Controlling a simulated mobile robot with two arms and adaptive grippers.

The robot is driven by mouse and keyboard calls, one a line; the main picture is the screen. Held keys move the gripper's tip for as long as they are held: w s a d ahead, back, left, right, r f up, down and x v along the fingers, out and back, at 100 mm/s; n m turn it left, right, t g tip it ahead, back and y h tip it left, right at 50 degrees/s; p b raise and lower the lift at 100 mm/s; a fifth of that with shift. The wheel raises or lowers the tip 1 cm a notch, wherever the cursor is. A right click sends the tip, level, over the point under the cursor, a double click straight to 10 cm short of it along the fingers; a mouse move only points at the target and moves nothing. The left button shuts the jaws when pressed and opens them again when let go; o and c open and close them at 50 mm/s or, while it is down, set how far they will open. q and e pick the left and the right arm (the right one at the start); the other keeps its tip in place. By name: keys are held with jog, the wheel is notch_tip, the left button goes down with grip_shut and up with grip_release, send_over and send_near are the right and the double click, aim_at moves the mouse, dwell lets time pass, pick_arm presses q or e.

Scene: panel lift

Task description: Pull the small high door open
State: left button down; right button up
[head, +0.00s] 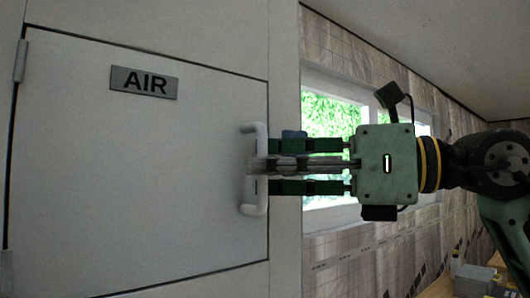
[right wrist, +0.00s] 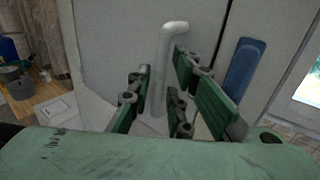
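The small high door (head: 140,190) is a flat white panel with a grey "AIR" plate (head: 145,82); it looks closed, flush in its frame. Its white upright bar handle (head: 254,205) is at the door's right side. The right gripper (head: 262,165) reaches in level from the right, its green and grey fingers around the handle. The left gripper is not in view.
A window (head: 335,125) and patterned wall run behind the right arm. A blue upright piece (right wrist: 244,68) is beside the handle. Items on a wooden surface (right wrist: 55,92) are low at left in the wrist view.

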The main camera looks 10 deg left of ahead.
jog(key=shift+w+a, duration=0.15)
jog(key=shift+a, duration=0.75)
jog(key=shift+d, duration=0.2)
jog(key=shift+c, duration=0.2)
grip_shut()
